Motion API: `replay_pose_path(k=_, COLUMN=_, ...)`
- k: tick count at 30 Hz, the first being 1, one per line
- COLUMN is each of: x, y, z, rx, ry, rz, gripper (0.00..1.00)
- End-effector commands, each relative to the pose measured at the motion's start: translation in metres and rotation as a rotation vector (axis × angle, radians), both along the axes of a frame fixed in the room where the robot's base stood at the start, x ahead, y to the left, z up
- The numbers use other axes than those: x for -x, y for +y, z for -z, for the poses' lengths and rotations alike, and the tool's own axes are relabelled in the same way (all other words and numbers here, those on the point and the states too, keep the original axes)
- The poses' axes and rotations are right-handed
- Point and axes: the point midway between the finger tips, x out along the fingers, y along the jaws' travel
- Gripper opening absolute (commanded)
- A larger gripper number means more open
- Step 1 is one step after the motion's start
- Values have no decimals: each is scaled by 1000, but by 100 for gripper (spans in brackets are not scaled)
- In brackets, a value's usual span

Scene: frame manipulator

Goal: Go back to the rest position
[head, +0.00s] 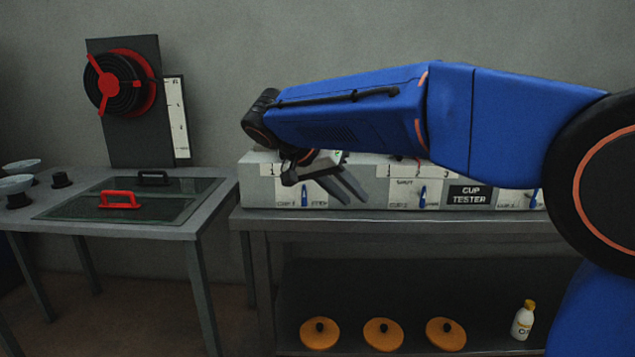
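My blue arm reaches across the picture from the right. My gripper (357,198) hangs at its far end, in front of the left part of the cup tester (468,195). Its two grey fingers point down and to the right, with a gap between them, and nothing shows between them. I cannot tell whether the fingers touch the tester. My arm hides part of the tester's top.
The tester stands on a grey bench (400,226) with orange lids (383,334) and a white bottle (522,321) on its lower shelf. A left table (120,230) holds glass panels with a red handle (119,199) and black handle (153,178). A red-black reel (119,83) stands behind.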

Motion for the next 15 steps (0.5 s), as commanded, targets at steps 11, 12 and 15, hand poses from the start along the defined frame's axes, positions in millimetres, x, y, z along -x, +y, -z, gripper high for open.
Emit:
replay_pose_path(k=11, x=73, y=-118, z=36, rx=-165, ry=198, rz=-158, gripper=32)
replay_pose_path(k=12, x=82, y=-128, z=41, rx=-183, ry=211, rz=-176, gripper=32)
replay_pose_path(k=15, x=106, y=-149, z=54, rx=-228, ry=238, rz=-224, gripper=32)
